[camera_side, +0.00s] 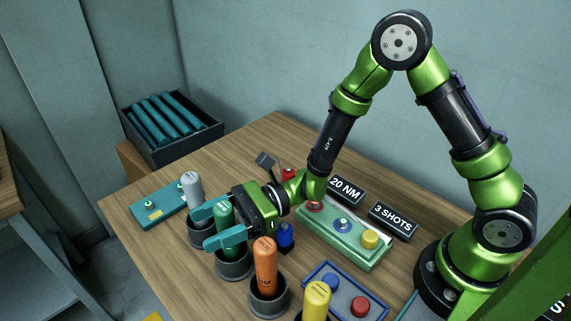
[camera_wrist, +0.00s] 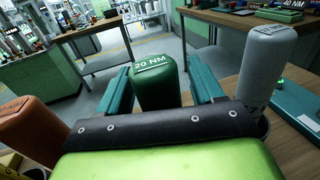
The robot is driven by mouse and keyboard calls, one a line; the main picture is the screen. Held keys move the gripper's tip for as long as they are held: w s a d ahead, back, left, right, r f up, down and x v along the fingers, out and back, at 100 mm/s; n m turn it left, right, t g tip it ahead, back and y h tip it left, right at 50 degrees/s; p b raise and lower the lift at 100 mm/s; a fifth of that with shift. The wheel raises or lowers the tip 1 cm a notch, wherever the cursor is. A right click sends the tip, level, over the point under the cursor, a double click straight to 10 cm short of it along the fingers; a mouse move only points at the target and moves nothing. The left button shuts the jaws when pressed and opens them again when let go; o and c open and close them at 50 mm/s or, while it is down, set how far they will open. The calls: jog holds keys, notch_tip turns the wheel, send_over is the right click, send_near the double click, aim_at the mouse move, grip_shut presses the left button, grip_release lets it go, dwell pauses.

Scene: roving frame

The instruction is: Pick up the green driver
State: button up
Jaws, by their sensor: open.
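The green driver (camera_side: 225,218) stands upright in a dark round holder (camera_side: 234,266) on the wooden table. In the wrist view the green driver (camera_wrist: 156,82) has "20 NM" on its top. My gripper (camera_side: 216,227) is open, with one teal finger on each side of the green driver. In the wrist view my gripper (camera_wrist: 162,88) also has the driver between its fingers, with a small gap visible on the right. I cannot tell whether the left finger touches it. The driver's lower part is hidden behind my gripper in the wrist view.
A grey driver (camera_side: 193,188) and an orange driver (camera_side: 265,262) stand in holders on either side, close to my fingers. A yellow driver (camera_side: 316,300) stands nearer the front. A green fixture (camera_side: 337,243) with colored knobs and a blue tray (camera_side: 341,293) lie to the right.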

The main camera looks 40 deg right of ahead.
grip_shut()
jog(key=shift+r, duration=0.15)
